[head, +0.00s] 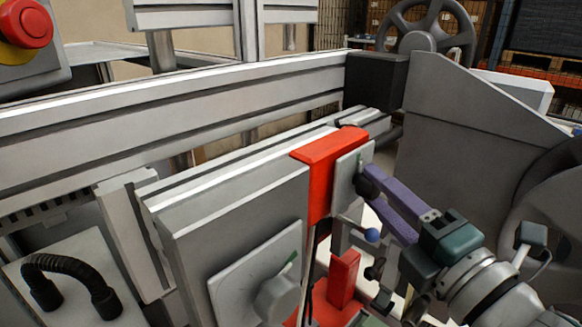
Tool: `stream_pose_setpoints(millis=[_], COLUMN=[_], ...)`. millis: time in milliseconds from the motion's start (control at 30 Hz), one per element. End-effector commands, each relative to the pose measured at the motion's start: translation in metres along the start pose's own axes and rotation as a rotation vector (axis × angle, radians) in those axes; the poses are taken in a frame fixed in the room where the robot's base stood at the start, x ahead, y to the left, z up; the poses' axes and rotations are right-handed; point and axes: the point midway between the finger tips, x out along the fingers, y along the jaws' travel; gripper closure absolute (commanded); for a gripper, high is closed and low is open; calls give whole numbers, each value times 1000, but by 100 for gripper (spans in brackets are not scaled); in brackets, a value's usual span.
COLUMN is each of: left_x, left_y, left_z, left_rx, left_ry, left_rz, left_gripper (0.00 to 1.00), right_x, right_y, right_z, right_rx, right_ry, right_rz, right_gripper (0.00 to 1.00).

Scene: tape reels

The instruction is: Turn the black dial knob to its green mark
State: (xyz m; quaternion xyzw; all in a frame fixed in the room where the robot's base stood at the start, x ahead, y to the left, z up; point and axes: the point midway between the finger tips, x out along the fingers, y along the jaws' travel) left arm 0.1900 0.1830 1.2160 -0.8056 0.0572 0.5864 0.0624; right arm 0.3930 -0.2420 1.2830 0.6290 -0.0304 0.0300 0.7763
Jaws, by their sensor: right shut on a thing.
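The black dial knob (362,187) is small and dark, on a pale plate (345,172) at the end of the red block near the middle of the head view. My right gripper (371,182) reaches in from the lower right with its purple fingers. It is shut on the knob, and the fingertips hide part of it. The knob's pointer and its exact angle to a green mark cannot be made out. My left gripper is not in view.
A larger grey knob (277,298) sits on a plate with a green mark (292,257) at the lower middle. A blue ball-ended lever (372,235) is just below my right fingers. A black curved handle (70,270) is at lower left, and a red emergency button (27,24) at upper left.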

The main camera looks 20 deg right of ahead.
Motion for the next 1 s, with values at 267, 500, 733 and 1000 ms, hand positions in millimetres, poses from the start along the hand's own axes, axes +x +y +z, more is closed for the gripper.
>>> stream_pose_setpoints(millis=[267,500,733,1000], left_x=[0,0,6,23], left_y=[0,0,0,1], left_z=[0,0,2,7], left_rx=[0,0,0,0], left_ry=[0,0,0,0], left_rz=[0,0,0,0], left_gripper=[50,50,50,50], right_x=[0,0,-18,-70], right_y=[0,0,-3,-4], right_z=[-1,0,-1,-1], right_rx=[1,1,1,1], right_ry=[1,1,1,1], right_rz=[-1,0,-2,-3], right_gripper=[30,26,26,26])
